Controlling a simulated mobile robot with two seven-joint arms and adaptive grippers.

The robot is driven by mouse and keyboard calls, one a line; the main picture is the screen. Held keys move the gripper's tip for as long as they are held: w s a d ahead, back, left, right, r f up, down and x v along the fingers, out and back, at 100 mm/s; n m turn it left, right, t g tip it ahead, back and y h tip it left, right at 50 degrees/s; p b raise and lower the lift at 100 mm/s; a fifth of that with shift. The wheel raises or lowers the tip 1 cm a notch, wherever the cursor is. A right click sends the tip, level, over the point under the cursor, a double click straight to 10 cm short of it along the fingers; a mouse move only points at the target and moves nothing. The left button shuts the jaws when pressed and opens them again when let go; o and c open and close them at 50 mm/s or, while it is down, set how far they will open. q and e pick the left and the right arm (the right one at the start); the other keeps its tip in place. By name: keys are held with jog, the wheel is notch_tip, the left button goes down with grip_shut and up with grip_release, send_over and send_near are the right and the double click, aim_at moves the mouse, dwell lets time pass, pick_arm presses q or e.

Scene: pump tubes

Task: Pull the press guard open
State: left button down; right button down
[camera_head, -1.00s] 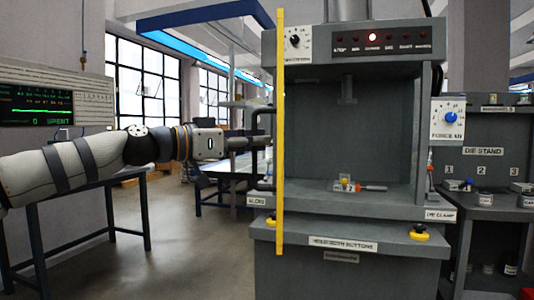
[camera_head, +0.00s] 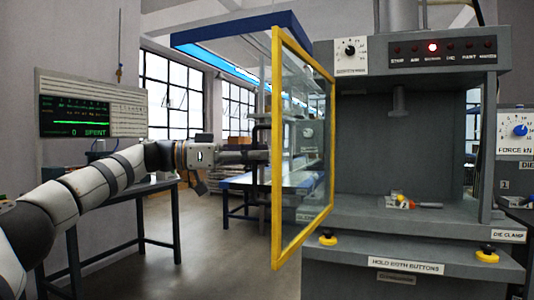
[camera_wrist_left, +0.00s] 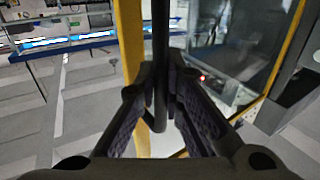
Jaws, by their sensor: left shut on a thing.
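The press guard (camera_head: 277,185) is a clear panel in a yellow frame. It stands swung out from the left side of the grey press (camera_head: 395,150), at an angle to the press front, leaving the work space uncovered. A dark upright handle (camera_head: 261,130) is on its outer side, partly hidden by the frame. My left gripper (camera_head: 262,155) reaches in from the left to this handle. In the left wrist view, the fingers (camera_wrist_left: 160,85) are shut on the dark handle bar (camera_wrist_left: 160,35), beside the yellow frame (camera_wrist_left: 130,40). My right gripper is not in view.
A dark table (camera_head: 140,195) stands at left beneath a green display (camera_head: 75,116). The floor (camera_head: 225,250) left of the guard is clear.

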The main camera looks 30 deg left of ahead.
pick_arm(q)
jog(key=shift+a+f, duration=0.15)
jog(key=shift+a, duration=0.25)
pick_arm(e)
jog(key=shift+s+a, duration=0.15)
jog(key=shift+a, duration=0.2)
pick_arm(q)
jog(key=c, duration=1.7)
grip_release()
jog(key=shift+s, duration=0.1)
jog(key=v, duration=1.2)
jog(key=shift+a, duration=0.1)
